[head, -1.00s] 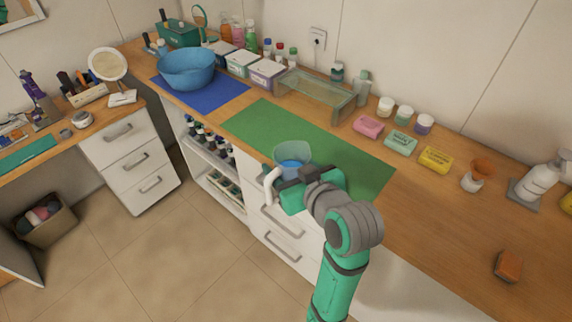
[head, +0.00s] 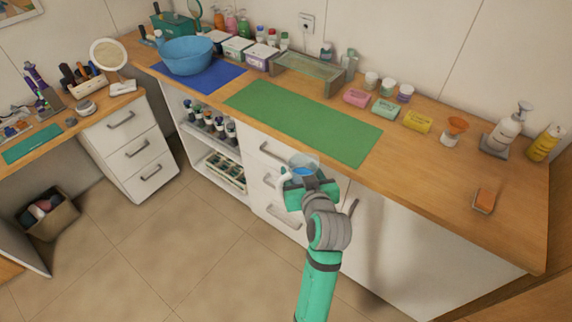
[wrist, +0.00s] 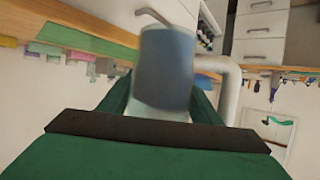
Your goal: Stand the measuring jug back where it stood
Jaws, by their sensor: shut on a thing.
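The measuring jug (head: 304,162) is clear with blue liquid inside and a white handle on its left side. My gripper (head: 306,180) is shut on the jug and holds it upright in the head view, in front of the counter's front edge. In the wrist view the jug (wrist: 165,70) stands between my green fingers, with its pale handle at the right; that view is tilted and blurred. The green mat (head: 300,122) lies on the counter behind the jug and is bare.
A blue basin (head: 188,56) stands on a blue mat (head: 205,80) at the left. A glass stand (head: 308,70) is behind the green mat. Soap bars, jars and an orange sponge (head: 485,200) are at the right.

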